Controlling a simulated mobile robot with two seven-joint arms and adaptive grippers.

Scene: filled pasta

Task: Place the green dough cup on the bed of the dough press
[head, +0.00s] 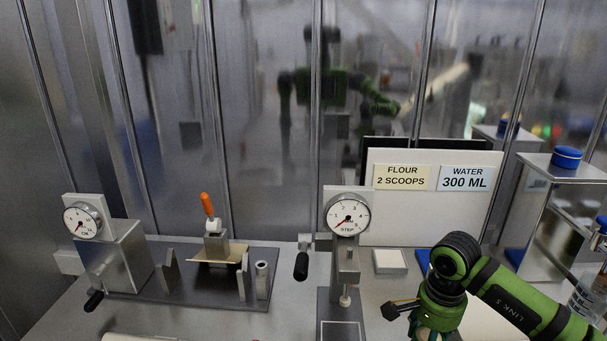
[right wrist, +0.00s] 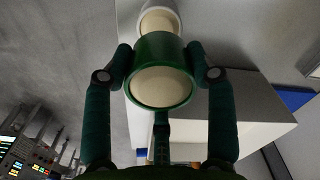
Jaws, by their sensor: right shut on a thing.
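My right gripper (right wrist: 160,50) is shut on the green dough cup (right wrist: 160,42), with one finger on each side of it. Pale dough fills the cup's round opening, which faces the wrist camera. In the head view my right gripper (head: 433,326) is at the bottom edge, cut off, and the cup cannot be made out. What looks like the dough press (head: 347,262), with a STEP dial and a plunger, stands to its left. A square-outlined bed (head: 341,330) lies under the plunger, partly cut off. No cup shows on it. My left gripper is not in view.
A machine with a CM dial (head: 120,255) and a dark base plate with an orange-handled tool (head: 208,205) stand at left. A small white block (head: 390,261) lies right of the press. A recipe board (head: 430,212) stands behind. A white round cup (right wrist: 160,18) shows beyond the green one.

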